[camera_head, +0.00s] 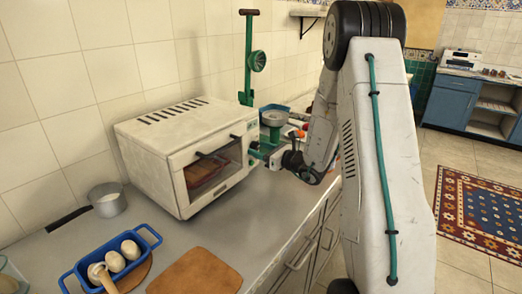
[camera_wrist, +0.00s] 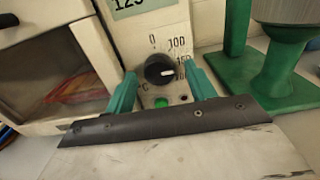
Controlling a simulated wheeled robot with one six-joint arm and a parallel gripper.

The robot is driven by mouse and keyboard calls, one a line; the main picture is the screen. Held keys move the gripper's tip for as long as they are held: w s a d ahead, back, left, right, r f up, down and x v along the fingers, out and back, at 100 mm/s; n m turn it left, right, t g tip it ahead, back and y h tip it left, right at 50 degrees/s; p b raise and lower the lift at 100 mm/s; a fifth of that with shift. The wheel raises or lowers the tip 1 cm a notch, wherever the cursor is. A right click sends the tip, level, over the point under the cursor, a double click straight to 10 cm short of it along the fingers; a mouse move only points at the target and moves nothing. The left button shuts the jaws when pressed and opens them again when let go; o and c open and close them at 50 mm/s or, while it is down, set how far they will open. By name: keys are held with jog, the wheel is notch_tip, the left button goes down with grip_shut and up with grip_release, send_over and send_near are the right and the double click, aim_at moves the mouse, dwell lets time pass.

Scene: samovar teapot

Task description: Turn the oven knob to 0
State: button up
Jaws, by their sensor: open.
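The white oven (camera_head: 190,150) stands on the counter against the tiled wall, its glass door shut with something brown inside. In the wrist view its control panel shows a black round knob (camera_wrist: 159,69) with a white pointer mark toward the right, below the 150 print. The 0 print (camera_wrist: 152,39) is above the knob. A green button (camera_wrist: 161,103) is under it. My gripper (camera_wrist: 160,85) is open, its two green fingers on either side of the panel's lower part, just below the knob. I cannot tell if they touch it. In the head view the knob is hard to make out.
A green stand with a metal bowl (camera_head: 274,117) is right beside the oven; its green base (camera_wrist: 270,85) is close to my right finger.

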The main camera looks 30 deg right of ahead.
jog(key=c, duration=1)
jog(key=shift+o, duration=0.2)
jog(key=n, duration=0.9)
jog(key=shift+d+n, duration=0.1)
jog(key=shift+n, duration=0.2)
jog(key=n, duration=0.4)
jog(key=shift+r+n, duration=0.1)
jog(key=shift+n, duration=2)
